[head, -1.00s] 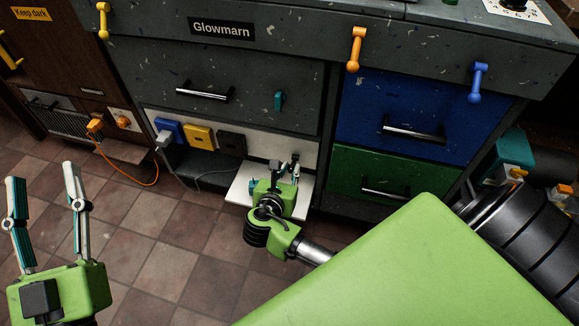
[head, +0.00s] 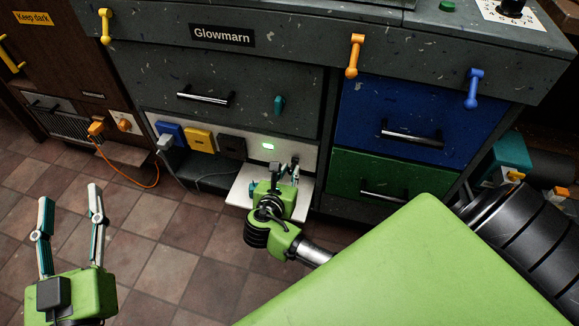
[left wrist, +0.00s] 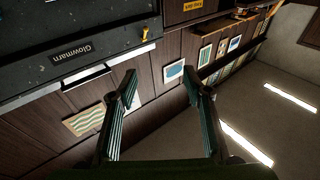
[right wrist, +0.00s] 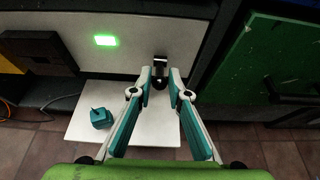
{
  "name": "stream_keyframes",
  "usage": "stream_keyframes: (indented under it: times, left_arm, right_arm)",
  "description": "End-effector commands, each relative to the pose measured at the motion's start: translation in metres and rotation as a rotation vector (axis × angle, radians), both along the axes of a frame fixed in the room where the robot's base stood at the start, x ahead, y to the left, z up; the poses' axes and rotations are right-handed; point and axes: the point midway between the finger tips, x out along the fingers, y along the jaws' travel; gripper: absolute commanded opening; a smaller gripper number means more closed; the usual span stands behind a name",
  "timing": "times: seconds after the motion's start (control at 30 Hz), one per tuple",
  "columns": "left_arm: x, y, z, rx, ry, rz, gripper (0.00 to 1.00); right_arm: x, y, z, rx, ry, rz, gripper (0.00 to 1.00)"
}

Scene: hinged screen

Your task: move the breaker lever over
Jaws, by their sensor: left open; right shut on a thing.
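The breaker lever (right wrist: 160,68) is a small black handle on the pale panel (right wrist: 120,55) low in the cabinet. My right gripper (right wrist: 161,86) is shut on it, with a fingertip on each side. In the head view the right gripper (head: 286,172) hides most of the lever. A green indicator light (head: 268,147) glows on the panel; it also shows in the right wrist view (right wrist: 105,40). My left gripper (head: 70,192) is open and empty over the floor at the lower left; its spread fingers also show in the left wrist view (left wrist: 160,88).
Blue (head: 170,130), yellow (head: 199,139) and dark (head: 232,146) sockets line the panel's left. A teal plug-like block (right wrist: 101,118) lies on a white board (right wrist: 75,124) below.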

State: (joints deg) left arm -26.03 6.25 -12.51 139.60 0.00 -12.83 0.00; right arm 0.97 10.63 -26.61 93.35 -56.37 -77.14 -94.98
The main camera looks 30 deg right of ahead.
Motion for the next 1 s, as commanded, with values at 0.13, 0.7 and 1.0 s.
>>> stream_keyframes:
  times: [0.13,0.7,1.0]
  left_arm:
    - [0.001,0.001,-0.009,0.013,0.047,0.003,0.45]
    - [0.000,0.007,-0.050,0.061,0.233,0.014,0.45]
    - [-0.002,0.009,-0.064,0.076,0.293,0.018,0.45]
  right_arm:
    - [0.002,-0.002,0.006,-0.006,-0.007,-0.001,0.04]
    - [0.002,-0.003,0.010,-0.005,-0.006,0.000,0.04]
    - [0.002,-0.003,0.011,-0.005,-0.005,-0.001,0.04]
